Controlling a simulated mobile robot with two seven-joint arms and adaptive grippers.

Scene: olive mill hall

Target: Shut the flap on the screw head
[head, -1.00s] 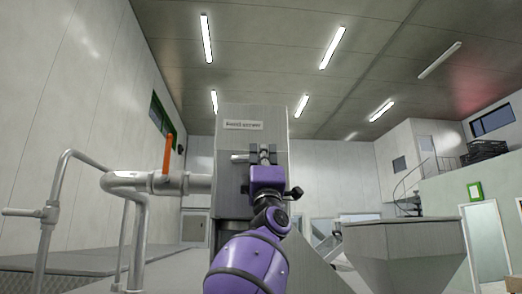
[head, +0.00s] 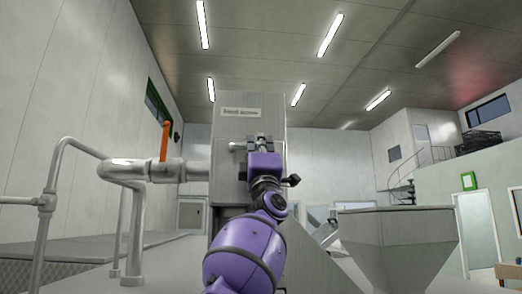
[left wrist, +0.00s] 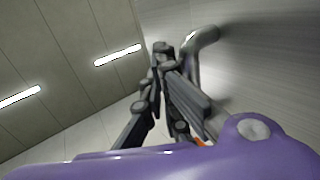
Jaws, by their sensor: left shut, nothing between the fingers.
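The screw head is a tall grey metal housing (head: 252,103) with a white label on its upper front, in the middle of the head view. A short bar handle (head: 236,146) sticks out on its front below the label; a bent metal handle also shows in the left wrist view (left wrist: 204,38), on a broad brushed-metal face. I cannot tell the flap's edges or how far open it is. My left gripper (head: 262,143) is just right of the handle in the head view, its purple wrist hiding the housing behind it. Its fingers (left wrist: 162,48) are shut and empty. My right gripper is out of view.
A grey pipe (head: 120,172) with an orange valve lever (head: 165,141) runs in from the left. A railing (head: 50,195) stands at far left. A grey hopper (head: 398,235) stands at the right. Open air lies above the housing.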

